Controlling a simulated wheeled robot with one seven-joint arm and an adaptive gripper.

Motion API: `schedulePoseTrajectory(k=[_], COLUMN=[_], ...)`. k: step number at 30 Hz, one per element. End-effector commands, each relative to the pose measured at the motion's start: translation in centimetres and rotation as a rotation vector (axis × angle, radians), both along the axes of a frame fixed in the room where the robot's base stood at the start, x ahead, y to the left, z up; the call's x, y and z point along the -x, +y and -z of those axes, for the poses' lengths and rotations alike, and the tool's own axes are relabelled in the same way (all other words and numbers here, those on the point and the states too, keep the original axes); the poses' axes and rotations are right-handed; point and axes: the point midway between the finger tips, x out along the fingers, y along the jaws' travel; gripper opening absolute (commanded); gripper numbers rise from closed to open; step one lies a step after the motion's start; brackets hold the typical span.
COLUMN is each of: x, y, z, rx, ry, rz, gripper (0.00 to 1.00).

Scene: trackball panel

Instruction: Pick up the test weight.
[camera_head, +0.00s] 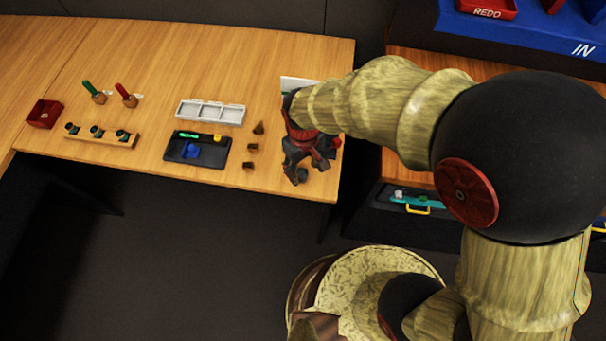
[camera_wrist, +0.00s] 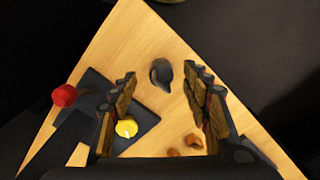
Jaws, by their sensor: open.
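A small dark grey, rounded piece with a narrower top, which I take to be the test weight (camera_wrist: 161,74), stands on the wooden table in the wrist view. It appears between my fingertips in the picture. I cannot tell how far below them it is, and no contact shows. My gripper (camera_head: 301,172) is open and empty, pointing down over the table's right end near its front edge. In the head view the arm and gripper hide the weight.
Small brown pieces (camera_head: 252,148) stand left of the gripper. Further left are a black tray (camera_head: 181,156) and a white divided tray (camera_head: 210,112). The table edge is close.

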Motion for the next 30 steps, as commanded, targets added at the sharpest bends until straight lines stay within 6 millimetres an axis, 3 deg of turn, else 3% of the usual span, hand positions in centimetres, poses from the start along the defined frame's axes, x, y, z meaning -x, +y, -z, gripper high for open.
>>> schedulePoseTrajectory(k=[1,6,14,30], x=[0.0,-0.1,-0.1,-0.1], y=[0.2,0.3,0.3,0.3], z=[1.2,3.3,3.4,3.4], rx=[0.001,0.001,0.000,0.001], ry=[0.002,0.002,0.000,0.001], rz=[0.000,0.000,0.000,0.000], gripper=[0.48,0.48,0.48,0.17])
